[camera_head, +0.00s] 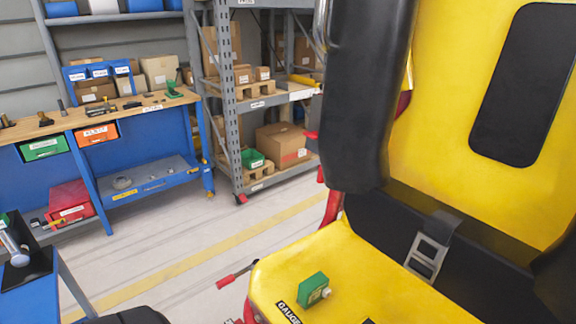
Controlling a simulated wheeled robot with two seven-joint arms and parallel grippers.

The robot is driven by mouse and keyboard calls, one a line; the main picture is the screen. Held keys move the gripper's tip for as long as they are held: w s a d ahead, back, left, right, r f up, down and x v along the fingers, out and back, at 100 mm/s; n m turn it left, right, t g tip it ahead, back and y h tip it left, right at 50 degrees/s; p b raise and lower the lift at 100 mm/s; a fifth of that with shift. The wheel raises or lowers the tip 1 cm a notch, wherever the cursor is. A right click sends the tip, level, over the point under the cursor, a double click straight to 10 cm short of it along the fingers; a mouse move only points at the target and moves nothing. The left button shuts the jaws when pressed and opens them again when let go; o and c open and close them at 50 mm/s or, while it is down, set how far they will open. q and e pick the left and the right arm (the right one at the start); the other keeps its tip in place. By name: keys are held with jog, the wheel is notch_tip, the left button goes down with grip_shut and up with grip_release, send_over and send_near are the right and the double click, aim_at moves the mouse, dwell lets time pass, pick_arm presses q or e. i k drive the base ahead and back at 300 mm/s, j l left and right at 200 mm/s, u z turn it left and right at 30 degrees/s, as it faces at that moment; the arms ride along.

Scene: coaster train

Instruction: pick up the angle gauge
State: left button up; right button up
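The angle gauge appears to be the small green block (313,290) with a pale knob on its right side. It rests on the yellow seat (350,262) at the lower middle. A black label reading "GAUGE" (288,312) lies on the seat just in front of it. Nothing is touching the green block from above. Neither of my grippers can be made out in this view.
A black padded restraint (362,100) hangs above the seat, and a belt buckle (427,256) lies at its back. A red-handled lever (237,275) sticks out left of the seat. A workbench (95,113) and shelving (228,100) stand behind open floor.

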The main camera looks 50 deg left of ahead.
aim_at(310, 290)
jog(key=u, duration=1.4)
jog(key=i+j+z, duration=0.2)
jog(key=z, duration=0.3)
jog(key=i+j+z, duration=0.1)
jog(key=j+z, duration=0.85)
jog(key=i+l, duration=0.05)
jog(key=l, duration=0.05)
